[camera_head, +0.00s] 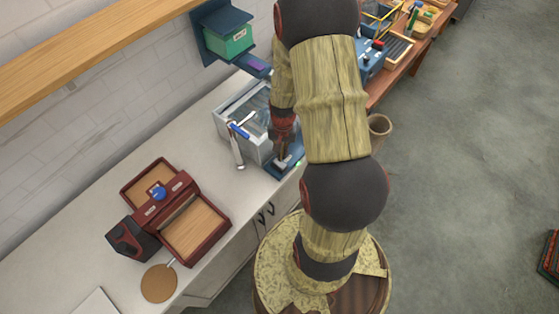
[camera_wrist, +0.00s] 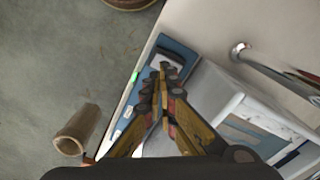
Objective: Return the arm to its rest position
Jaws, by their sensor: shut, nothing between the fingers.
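My arm bends through the middle of the head view, and my gripper (camera_head: 283,152) hangs low at the counter's front edge. In the wrist view my gripper (camera_wrist: 160,72) has its two fingers together, with nothing between the tips. The tips are over a blue panel (camera_wrist: 177,52) that carries a dark piece and a pale piece. The same blue panel shows in the head view (camera_head: 272,171), partly hidden by my gripper. I cannot tell whether the tips touch it.
A clear-walled basin (camera_head: 224,122) and a metal tap (camera_head: 237,153) stand close beside my gripper. A red-brown box (camera_head: 222,228) lies open on the white counter (camera_head: 90,268). A tan cylinder (camera_head: 380,124) is right of my arm.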

